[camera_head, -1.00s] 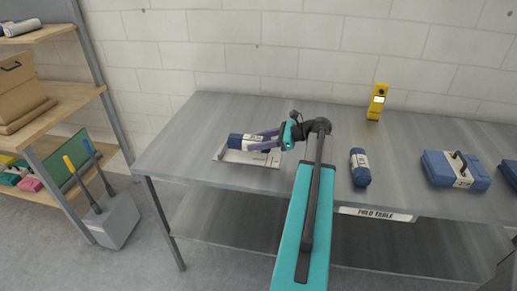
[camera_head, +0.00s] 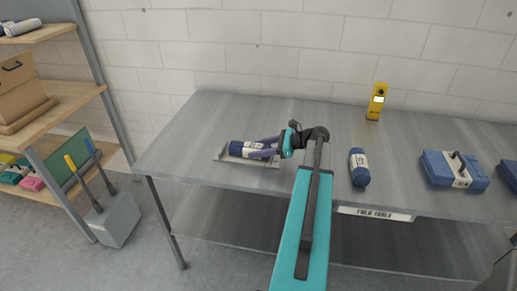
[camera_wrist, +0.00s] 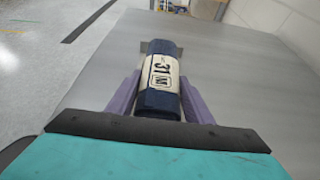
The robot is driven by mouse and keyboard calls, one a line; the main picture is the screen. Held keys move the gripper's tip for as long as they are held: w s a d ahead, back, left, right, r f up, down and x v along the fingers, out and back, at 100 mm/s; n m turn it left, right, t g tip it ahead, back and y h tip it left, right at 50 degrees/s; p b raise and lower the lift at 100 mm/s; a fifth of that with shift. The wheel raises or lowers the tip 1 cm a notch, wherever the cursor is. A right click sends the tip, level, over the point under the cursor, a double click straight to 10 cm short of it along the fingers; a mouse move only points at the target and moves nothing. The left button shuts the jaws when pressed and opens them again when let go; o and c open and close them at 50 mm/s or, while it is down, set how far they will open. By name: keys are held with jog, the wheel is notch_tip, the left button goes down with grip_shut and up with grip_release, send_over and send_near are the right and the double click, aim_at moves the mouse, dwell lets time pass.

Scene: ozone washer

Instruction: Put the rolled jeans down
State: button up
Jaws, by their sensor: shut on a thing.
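The rolled jeans (camera_head: 238,149) are a dark blue roll with a cream label band, lying level in my gripper. My gripper (camera_head: 263,147) has purple fingers and is shut on the roll from the right. In the wrist view the roll (camera_wrist: 160,68) shows the label "31" between the two fingers (camera_wrist: 160,98). The roll is over a pale flat plate (camera_head: 262,164) at the left of the steel table (camera_head: 320,110). I cannot tell whether it touches the plate, since the roll and fingers hide part of it.
Another blue roll (camera_head: 359,167) lies on the table to the right of my arm. A yellow device (camera_head: 377,101) stands at the back. A blue folded bundle (camera_head: 440,169) lies further right. A wooden shelf (camera_head: 70,98) stands left. The table's back left is clear.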

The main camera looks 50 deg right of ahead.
jog(key=o, duration=1.3)
jog(key=shift+r, duration=0.1)
jog(key=b+v, duration=0.3)
jog(key=v, duration=0.9)
jog(key=shift+r, duration=0.1)
